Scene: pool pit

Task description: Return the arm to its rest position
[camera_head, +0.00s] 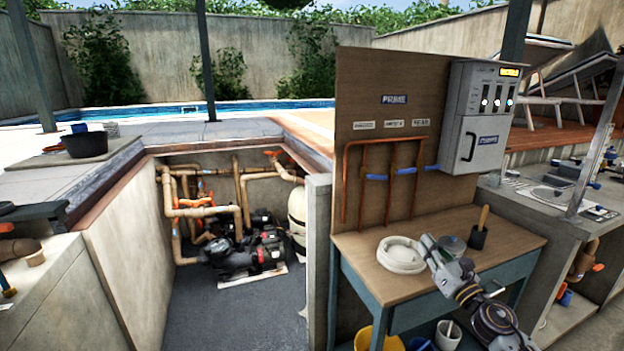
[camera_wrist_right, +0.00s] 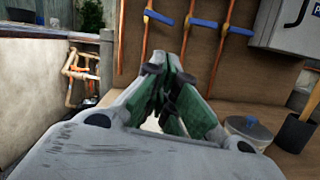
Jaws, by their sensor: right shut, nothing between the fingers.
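My right arm comes in from the lower right in the head view. Its gripper (camera_head: 430,243) is over the wooden bench top (camera_head: 460,222), next to a white ring-shaped part (camera_head: 401,254). In the right wrist view the gripper (camera_wrist_right: 170,72) points toward the brown back panel (camera_wrist_right: 185,35). Its green-padded fingers meet, and I see nothing between them. My left arm and gripper are not in view.
Near the right gripper stand a round lidded pot (camera_head: 453,245) and a dark cup with a wooden handle (camera_head: 479,235). A grey control box (camera_head: 480,115) and copper pipes (camera_head: 364,180) are on the panel. To the left is an open pit with pumps (camera_head: 240,255).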

